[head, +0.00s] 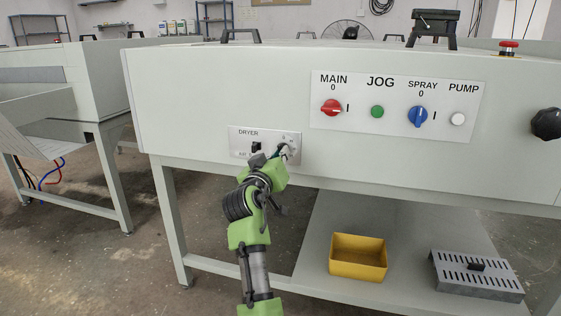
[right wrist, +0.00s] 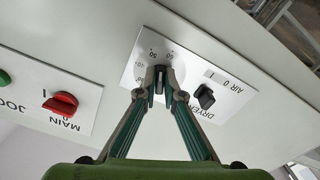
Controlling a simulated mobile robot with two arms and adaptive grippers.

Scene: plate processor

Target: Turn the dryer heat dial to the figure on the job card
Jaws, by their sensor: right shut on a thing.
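The white dryer panel (head: 237,133) is on the front of the pale grey machine, low and left of the main controls. My right gripper (head: 284,151) reaches up to its right half. In the right wrist view, my right gripper (right wrist: 159,82) is shut on the dark heat dial (right wrist: 159,71), one finger on each side. Figures ring the dial; 50 and 60 show near its far side, others are small or covered. The dial's exact setting is hard to read. A legible job card shows in neither view. My left gripper is out of view.
A black air switch (right wrist: 204,97) is just beside the dial. The main panel (head: 398,84) has a red main switch (head: 331,107), green jog button (head: 377,112), blue spray switch (head: 418,116) and white pump button (head: 458,119). A yellow bin (head: 358,258) stands on the lower shelf.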

